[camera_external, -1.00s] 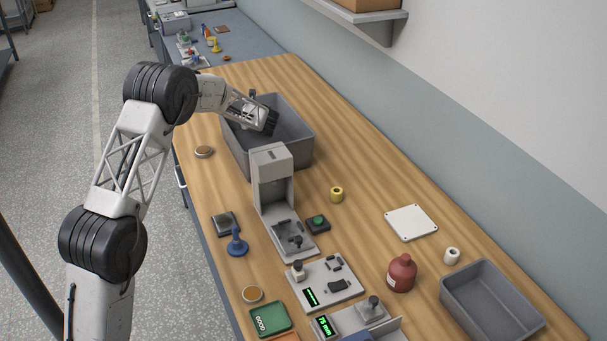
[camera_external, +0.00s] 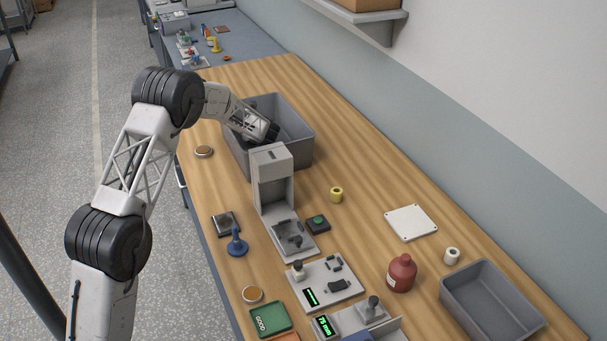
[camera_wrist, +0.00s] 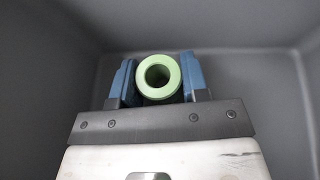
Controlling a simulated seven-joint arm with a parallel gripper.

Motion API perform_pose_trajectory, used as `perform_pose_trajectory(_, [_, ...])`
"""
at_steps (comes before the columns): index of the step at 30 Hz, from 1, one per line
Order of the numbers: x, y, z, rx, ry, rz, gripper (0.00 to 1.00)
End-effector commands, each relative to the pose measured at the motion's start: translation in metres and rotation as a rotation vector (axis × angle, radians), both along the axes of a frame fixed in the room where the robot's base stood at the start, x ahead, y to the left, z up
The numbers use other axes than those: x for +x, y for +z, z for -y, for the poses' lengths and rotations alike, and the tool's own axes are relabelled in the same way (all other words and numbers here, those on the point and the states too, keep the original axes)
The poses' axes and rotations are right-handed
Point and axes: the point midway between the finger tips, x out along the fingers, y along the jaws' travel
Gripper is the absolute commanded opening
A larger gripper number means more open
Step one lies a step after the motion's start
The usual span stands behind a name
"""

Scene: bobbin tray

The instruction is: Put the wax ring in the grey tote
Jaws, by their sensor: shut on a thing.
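The wax ring (camera_wrist: 159,77), a light green ring with a round hole, is between the two blue fingers of my gripper (camera_wrist: 160,82) in the wrist view. The gripper is shut on it. In the external view my gripper (camera_external: 268,134) points down inside the large grey tote (camera_external: 301,133) at the far end of the bench, and the ring is hidden there. The tote's grey walls and floor surround the gripper in the wrist view. I cannot tell how close the ring is to the floor.
A grey press-like stand (camera_external: 272,182) is just in front of the tote. A yellow ring (camera_external: 336,195), a white ring (camera_external: 452,256), a red bottle (camera_external: 401,273) and a smaller grey bin (camera_external: 491,302) stand nearer. An amber-topped disc (camera_external: 203,152) lies left of the tote.

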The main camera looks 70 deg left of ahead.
Motion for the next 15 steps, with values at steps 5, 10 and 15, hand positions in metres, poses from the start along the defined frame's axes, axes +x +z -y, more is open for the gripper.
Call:
perform_pose_trajectory(5, [0.0, -0.0001, -0.0001, 0.0, 0.0, 0.001, 0.19])
perform_pose_trajectory(10, [-0.0001, -0.0016, 0.0, 0.0, 0.0, 0.0, 0.19])
perform_pose_trajectory(15, [0.0, -0.003, 0.0001, 0.0, 0.0, 0.001, 0.54])
